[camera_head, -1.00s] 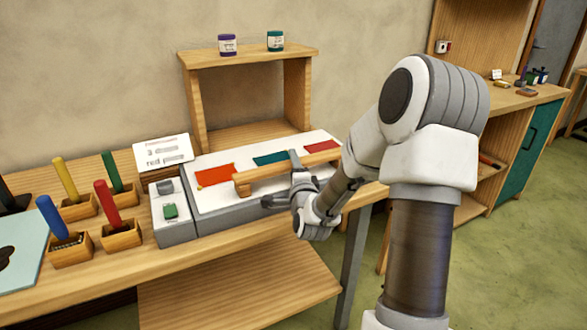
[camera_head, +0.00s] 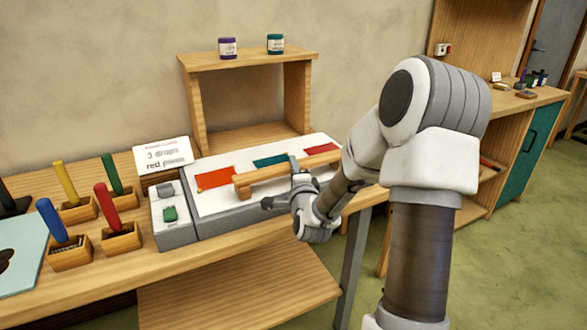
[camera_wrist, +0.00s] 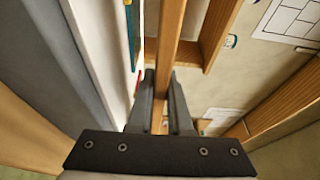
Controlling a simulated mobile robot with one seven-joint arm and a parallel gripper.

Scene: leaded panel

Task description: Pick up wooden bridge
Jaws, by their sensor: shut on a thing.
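The wooden bridge (camera_head: 257,180) is a long light-wood bar with a foot at its left end. In the head view it spans above the white panel board (camera_head: 215,200), over its orange, teal and red pieces. My gripper (camera_head: 293,180) is at the bar's middle, one finger behind it and one in front. In the wrist view the bar (camera_wrist: 170,30) runs up between the two fingers of my gripper (camera_wrist: 164,85), which are shut on it. The bar's right end is partly hidden by my arm. I cannot tell whether the foot touches the board.
Left of the board are a grey box with a green button (camera_head: 170,213), a sign card (camera_head: 163,155) and several colored sticks in wooden holders (camera_head: 120,238). A wooden shelf (camera_head: 250,55) with two jars stands behind the board.

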